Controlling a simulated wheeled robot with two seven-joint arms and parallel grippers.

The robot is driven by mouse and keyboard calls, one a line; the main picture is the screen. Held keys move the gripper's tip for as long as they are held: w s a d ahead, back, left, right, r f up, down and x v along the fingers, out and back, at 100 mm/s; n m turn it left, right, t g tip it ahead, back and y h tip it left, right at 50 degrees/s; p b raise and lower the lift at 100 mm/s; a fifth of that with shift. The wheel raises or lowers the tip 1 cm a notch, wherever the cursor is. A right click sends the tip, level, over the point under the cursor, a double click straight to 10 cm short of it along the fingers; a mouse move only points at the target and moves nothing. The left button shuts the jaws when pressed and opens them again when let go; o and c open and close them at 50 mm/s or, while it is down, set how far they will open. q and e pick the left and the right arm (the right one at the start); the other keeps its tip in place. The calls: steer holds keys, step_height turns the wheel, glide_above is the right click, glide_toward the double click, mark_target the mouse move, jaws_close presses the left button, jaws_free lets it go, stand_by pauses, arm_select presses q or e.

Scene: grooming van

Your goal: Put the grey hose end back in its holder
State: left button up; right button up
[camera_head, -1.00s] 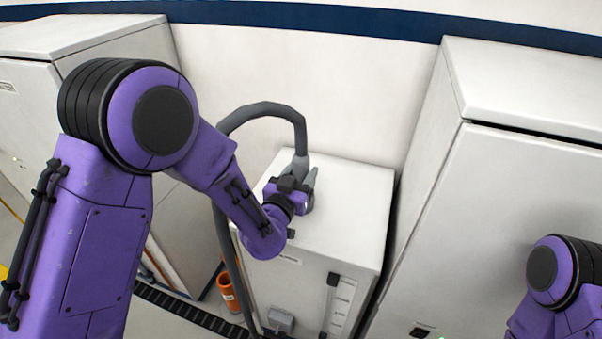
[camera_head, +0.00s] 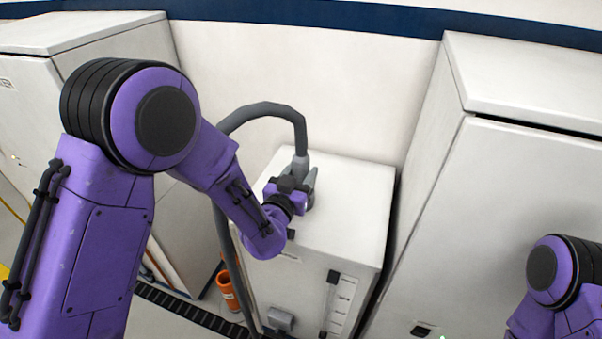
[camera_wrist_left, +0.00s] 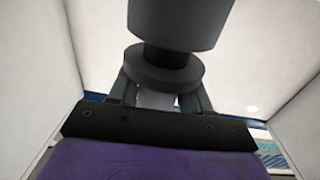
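The grey hose (camera_head: 262,110) rises beside the low white cabinet, arches over and comes down to its grey end (camera_head: 301,166) above the cabinet top. My left gripper (camera_head: 309,188) is at this end, with its fingers around it and seemingly shut on it. In the left wrist view, a dark round body with a wide collar (camera_wrist_left: 162,70) stands in front of the fingers (camera_wrist_left: 158,98). The fingertips are partly hidden by the collar. I cannot make out the holder for certain. My right gripper is out of view; only part of my right arm shows at lower right.
The low white cabinet (camera_head: 350,200) has a mostly bare top. An orange tube (camera_head: 228,290) stands on the floor to its left, by a dark ribbed strip (camera_head: 185,308). Tall white cabinets flank it at left (camera_head: 120,45) and right (camera_head: 500,190).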

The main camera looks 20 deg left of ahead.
arm_select(q)
steer(key=o, duration=0.5)
